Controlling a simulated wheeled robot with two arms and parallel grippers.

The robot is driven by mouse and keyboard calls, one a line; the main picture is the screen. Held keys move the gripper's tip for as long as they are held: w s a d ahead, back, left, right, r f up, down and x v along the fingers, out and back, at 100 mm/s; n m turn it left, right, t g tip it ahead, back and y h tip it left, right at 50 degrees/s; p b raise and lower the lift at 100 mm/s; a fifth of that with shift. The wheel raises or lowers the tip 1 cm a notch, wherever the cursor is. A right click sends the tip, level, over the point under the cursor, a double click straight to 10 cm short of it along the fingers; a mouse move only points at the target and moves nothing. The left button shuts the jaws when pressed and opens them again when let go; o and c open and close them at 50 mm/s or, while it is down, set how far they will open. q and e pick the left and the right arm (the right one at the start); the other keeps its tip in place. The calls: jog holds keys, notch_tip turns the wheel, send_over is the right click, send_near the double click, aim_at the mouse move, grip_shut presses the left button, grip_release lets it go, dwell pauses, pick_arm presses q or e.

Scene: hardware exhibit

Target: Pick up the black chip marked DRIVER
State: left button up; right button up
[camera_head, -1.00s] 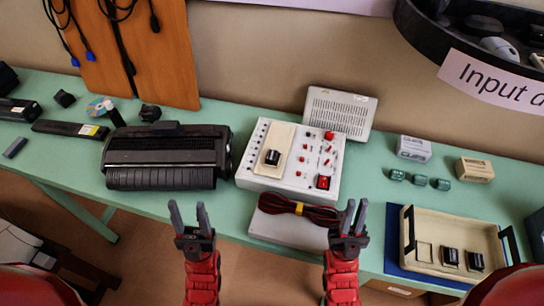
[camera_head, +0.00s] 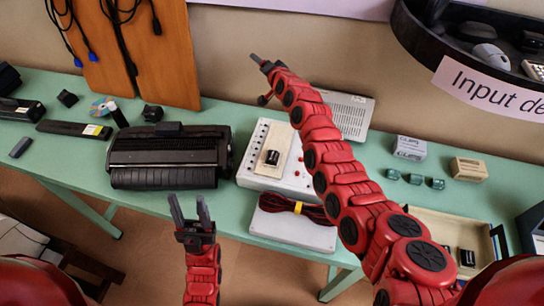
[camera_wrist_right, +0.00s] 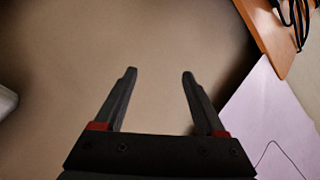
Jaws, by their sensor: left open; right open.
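A black chip (camera_head: 272,157) sits upright on the cream panel of the white test device (camera_head: 262,128). Another black chip (camera_head: 467,258) is in the cream tray (camera_head: 480,222) at the right, partly hidden by my right arm. No marking is readable on either, so I cannot tell which is DRIVER. My right gripper (camera_head: 265,62) is raised above and behind the device, near the wall. In the right wrist view it is open and empty (camera_wrist_right: 159,78), facing bare wall. My left gripper (camera_head: 190,205) is open and empty in front of the table edge.
A black printer-like machine (camera_head: 168,157) stands left of the device. A grey box (camera_head: 292,226) with a dark red cable lies in front. Green parts (camera_head: 415,179) and small boxes (camera_head: 410,148) are right of my right arm. A dark shelf (camera_head: 440,45) hangs upper right.

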jog(key=s+a+n+g, duration=0.2)
jog(key=s+a+g, duration=0.3)
jog(key=a, duration=0.1)
jog(key=g+h, duration=0.6)
jog(key=g, duration=0.3)
send_over(272, 156)
jog(key=shift+n, duration=0.4)
notch_tip(272, 156, down, 12)
jog(key=p, duration=0.3)
jog(key=shift+a+r, duration=0.1)
jog(key=shift+r, duration=0.15)
jog(key=shift+s+f+p, duration=0.1)
jog(key=shift+f+p, duration=0.5)
jog(key=shift+f, duration=0.1)
notch_tip(272, 156, down, 3)
jog(key=shift+s+p, duration=0.1)
jog(key=shift+p, duration=0.45)
jog(key=shift+f, duration=0.5)
grip_shut()
